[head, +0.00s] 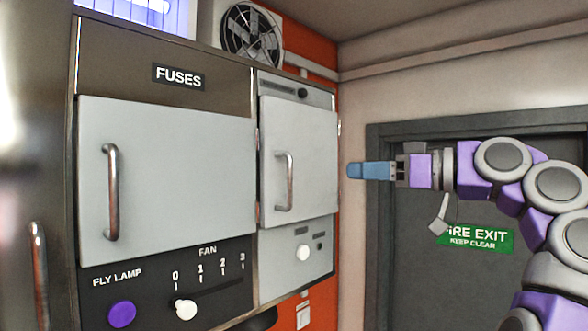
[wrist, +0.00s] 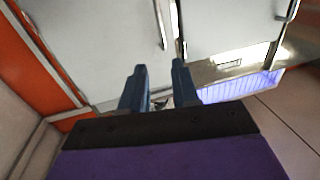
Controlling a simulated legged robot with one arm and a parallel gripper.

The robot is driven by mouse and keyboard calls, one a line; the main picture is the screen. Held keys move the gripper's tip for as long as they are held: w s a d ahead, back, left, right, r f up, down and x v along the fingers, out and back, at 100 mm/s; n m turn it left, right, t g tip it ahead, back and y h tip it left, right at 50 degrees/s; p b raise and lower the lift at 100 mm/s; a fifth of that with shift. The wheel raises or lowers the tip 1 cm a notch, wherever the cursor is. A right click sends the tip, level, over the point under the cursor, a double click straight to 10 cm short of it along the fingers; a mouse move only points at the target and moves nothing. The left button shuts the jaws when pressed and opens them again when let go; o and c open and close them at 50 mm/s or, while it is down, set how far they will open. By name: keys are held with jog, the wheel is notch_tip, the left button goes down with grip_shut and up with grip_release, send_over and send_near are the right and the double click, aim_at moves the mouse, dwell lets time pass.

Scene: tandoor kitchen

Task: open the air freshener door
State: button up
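A smaller light-grey door (head: 310,150) with an upright metal handle (head: 285,182) is on the right cabinet in the head view. It looks closed, and no readable label names it as the air freshener door. In the wrist view the same door (wrist: 95,45) fills the upper left, with its handle (wrist: 160,25) just beyond the fingertips. My gripper (head: 352,170) is to the right of this door, its blue fingers pointing left. In the wrist view my gripper (wrist: 159,66) has its two fingers apart with nothing between them.
A larger closed door (head: 170,175) under a FUSES plate (head: 179,76) stands to the left, with its own handle (head: 111,190). Below are a purple button (head: 122,314) and a fan slider (head: 186,309). A fan (head: 251,38) sits above. A grey fire-exit door (head: 410,265) is behind my arm.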

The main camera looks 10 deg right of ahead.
jog(key=p, duration=0.2)
send_over(290, 202)
jog(key=shift+w+d, duration=0.15)
jog(key=shift+w, duration=0.25)
jog(key=shift+c, duration=0.4)
grip_shut()
